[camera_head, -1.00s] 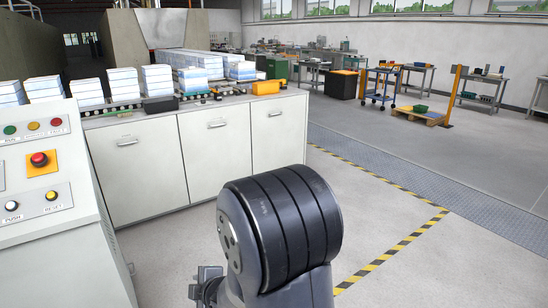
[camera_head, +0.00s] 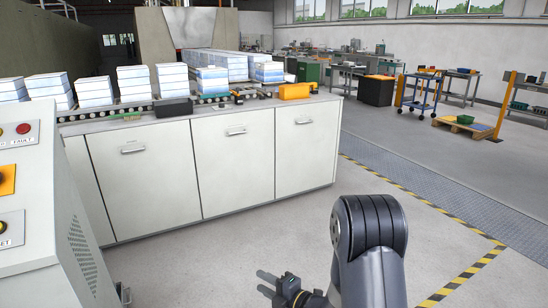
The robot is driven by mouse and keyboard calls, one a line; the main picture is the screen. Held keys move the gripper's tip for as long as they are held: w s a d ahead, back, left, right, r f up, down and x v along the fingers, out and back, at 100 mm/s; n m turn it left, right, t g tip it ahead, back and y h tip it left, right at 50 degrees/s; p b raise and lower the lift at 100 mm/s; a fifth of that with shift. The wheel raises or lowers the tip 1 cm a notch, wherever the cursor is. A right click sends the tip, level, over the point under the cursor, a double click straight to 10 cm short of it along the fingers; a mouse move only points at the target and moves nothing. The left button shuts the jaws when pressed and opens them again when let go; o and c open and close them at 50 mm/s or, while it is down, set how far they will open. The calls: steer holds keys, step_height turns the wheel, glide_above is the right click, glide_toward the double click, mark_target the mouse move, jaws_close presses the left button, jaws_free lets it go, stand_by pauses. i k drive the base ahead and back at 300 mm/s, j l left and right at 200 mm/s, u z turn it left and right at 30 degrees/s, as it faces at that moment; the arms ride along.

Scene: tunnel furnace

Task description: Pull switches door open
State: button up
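A white cabinet with flat doors stands under the conveyor. I see a left door (camera_head: 146,190), a middle door (camera_head: 233,170) and a right door (camera_head: 307,155), each with a bar handle near its top. All three look shut. I cannot tell which one is the switches door. My gripper (camera_head: 266,283) is low in the view, in front of the cabinet and apart from it. Its two small fingers point left with a gap between them, open and empty. My dark arm hides part of the floor to its right.
A sloped control console (camera_head: 30,215) with buttons stands close at the left; a small handle (camera_head: 125,295) shows on its lower side. Stacks of white blocks (camera_head: 93,91) and an orange box (camera_head: 294,91) lie on top. Floor right of the cabinet is clear.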

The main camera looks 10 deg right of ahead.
mark_target(306, 135)
steer(key=i+l+z, duration=0.3)
steer(key=i, duration=0.35)
steer(key=i+l+z, duration=0.25)
steer(key=i, duration=0.45)
steer(key=i+z, duration=0.3)
steer(key=i, duration=0.4)
steer(key=i+u, duration=0.15)
steer(key=i, duration=0.3)
steer(key=i+l+u, duration=0.1)
steer(key=i, duration=0.35)
steer(key=i+l+u, duration=0.15)
steer(key=i, duration=0.3)
steer(key=i+l+u, duration=0.15)
steer(key=i, duration=0.3)
steer(key=i+l+u, duration=0.15)
steer(key=i+l, duration=0.2)
steer(key=i+l+u, duration=0.9)
steer(key=i+l, duration=0.2)
steer(key=l, duration=0.1)
